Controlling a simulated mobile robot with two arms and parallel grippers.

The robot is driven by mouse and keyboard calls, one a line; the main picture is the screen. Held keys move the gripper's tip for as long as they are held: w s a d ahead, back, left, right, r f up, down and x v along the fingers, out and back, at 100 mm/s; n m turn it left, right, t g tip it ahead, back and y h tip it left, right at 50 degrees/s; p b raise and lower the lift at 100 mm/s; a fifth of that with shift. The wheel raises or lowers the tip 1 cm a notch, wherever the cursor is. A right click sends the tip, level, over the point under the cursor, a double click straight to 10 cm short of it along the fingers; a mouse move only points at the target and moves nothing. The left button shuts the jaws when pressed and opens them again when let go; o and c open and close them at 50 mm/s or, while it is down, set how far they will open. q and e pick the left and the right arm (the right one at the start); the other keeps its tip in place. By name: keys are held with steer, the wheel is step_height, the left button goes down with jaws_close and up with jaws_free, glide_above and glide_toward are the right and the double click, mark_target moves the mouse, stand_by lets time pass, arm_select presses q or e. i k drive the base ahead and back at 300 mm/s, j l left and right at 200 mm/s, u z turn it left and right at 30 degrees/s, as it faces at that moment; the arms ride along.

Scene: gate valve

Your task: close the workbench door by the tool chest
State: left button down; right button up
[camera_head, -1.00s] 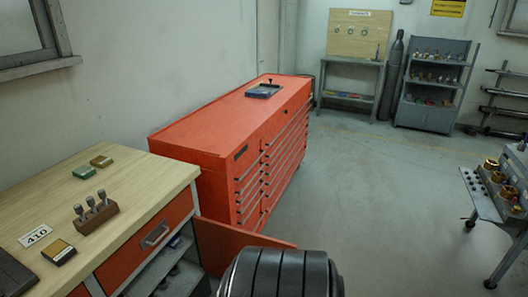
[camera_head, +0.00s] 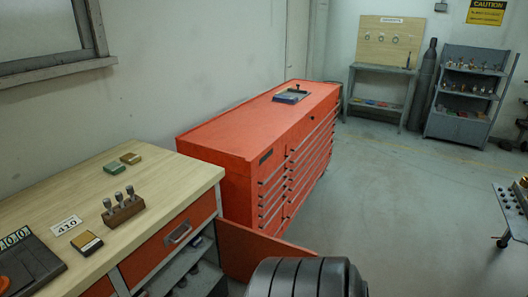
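The workbench door (camera_head: 248,250) is a red-orange panel. It stands open, swung out from the bench's right end and in front of the tool chest. The workbench (camera_head: 176,176) has a light wood top, a red drawer (camera_head: 168,243) and an open shelf space (camera_head: 186,276) below it with dark items inside. The red tool chest (camera_head: 234,142) stands just beyond the bench. A dark ribbed rounded part (camera_head: 306,279), which looks like mine, covers the bottom centre and hides the door's lower right part. Neither gripper is in view.
A cart (camera_head: 513,212) stands at right. Shelves (camera_head: 466,95) and a gas cylinder (camera_head: 424,85) stand at the back. The grey floor (camera_head: 400,210) between is clear.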

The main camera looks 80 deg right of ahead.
mark_target(243, 249)
steer(key=k+l, duration=0.15)
steer(key=l, duration=0.5)
steer(key=k+l+u, duration=0.15)
steer(key=l, duration=0.5)
steer(key=k+l, duration=0.15)
steer(key=l, duration=0.5)
steer(key=k+l+u, duration=0.1)
steer(key=l, duration=0.55)
steer(key=k+l+u, duration=0.1)
steer(key=k+l, duration=0.15)
steer(key=l, duration=0.35)
steer(key=k+l, duration=0.25)
steer(key=l, duration=0.35)
steer(key=k+l+u, duration=0.1)
steer(key=l, duration=0.5)
steer(key=k+l+u, duration=0.1)
steer(key=k+l, duration=0.25)
steer(key=l, duration=0.25)
steer(key=k+j+z, duration=0.1)
steer(key=z, duration=0.25)
steer(key=k, duration=0.05)
